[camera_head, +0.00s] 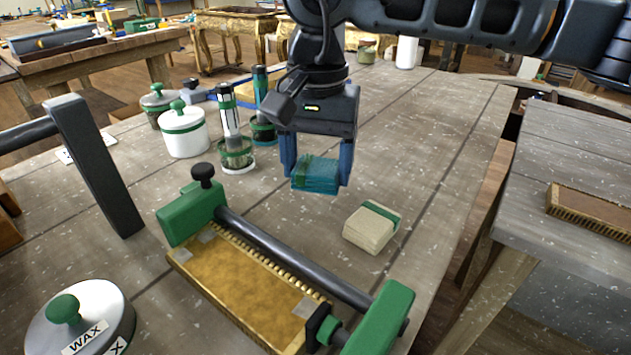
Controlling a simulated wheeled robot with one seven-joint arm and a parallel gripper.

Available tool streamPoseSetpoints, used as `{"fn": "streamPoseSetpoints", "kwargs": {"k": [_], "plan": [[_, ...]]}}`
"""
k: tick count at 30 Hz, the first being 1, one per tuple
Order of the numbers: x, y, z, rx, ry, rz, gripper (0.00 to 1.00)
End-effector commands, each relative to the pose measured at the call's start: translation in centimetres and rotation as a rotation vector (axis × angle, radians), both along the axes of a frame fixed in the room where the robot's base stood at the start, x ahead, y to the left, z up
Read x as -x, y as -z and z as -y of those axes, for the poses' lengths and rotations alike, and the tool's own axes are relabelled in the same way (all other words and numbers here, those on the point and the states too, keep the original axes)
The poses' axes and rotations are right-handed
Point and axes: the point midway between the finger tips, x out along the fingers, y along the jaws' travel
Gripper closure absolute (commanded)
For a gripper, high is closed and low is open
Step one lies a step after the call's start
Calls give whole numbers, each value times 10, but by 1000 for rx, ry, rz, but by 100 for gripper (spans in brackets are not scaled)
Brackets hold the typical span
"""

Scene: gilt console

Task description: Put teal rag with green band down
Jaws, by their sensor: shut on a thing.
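The teal rag with the green band (314,174) is a folded block between the blue fingers of my gripper (317,172). My gripper points down and is shut on it. The rag appears held over the worktable (424,132), behind and left of a beige folded rag with a green band (372,226). I cannot tell how high the teal rag is above the tabletop. The tabletop straight behind it is hidden by my gripper and arm.
A green clamp (290,258) with a dark bar and gilt piece lies in front. A white jar (184,131), a brush holder (236,152) and a darker one (263,130) stand left. A wax pot (104,302) sits front left. Bare tabletop extends right and behind.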

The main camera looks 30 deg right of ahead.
Motion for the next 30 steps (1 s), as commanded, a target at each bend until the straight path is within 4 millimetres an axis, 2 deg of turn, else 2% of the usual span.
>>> {"fn": "streamPoseSetpoints", "kwargs": {"k": [5, 12, 25, 26, 30], "plan": [[-1, 9, -2, 1, 3, -1, 53], [-1, 40, -3, 0, 2, -3, 53], [-1, 46, -2, 1, 2, 0, 53], [-1, 46, -2, 1, 2, 0, 28], [-1, 45, -2, 1, 1, 0, 14]]}}
